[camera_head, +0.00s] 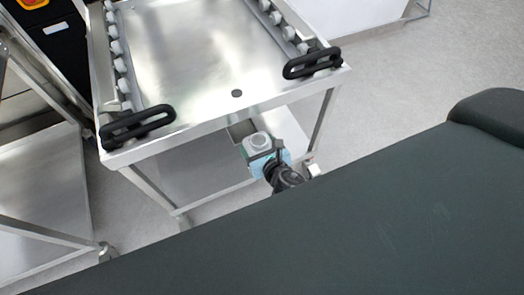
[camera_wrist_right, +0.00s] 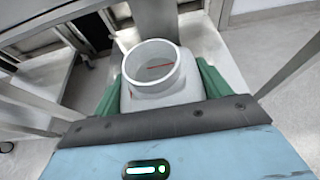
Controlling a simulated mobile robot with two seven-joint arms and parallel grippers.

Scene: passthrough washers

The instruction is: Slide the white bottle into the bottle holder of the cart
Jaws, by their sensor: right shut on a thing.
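The white bottle (camera_head: 259,141) is just in front of the cart's front edge, below the tabletop, with its round neck facing up. In the right wrist view the bottle (camera_wrist_right: 162,85) shows its wide open neck between two green fingers. My right gripper (camera_head: 262,155) is shut on the bottle's body. The bottle holder (camera_head: 240,130) appears as a metal bracket under the cart's front edge, right behind the bottle and partly hidden by it. I cannot tell whether the bottle touches it. My left gripper is not in view.
The steel cart (camera_head: 200,60) has two black handles (camera_head: 137,126) (camera_head: 313,63) at its front corners and a lower shelf (camera_head: 205,170). Another metal frame (camera_head: 45,200) stands at the left. Grey floor is open at the right.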

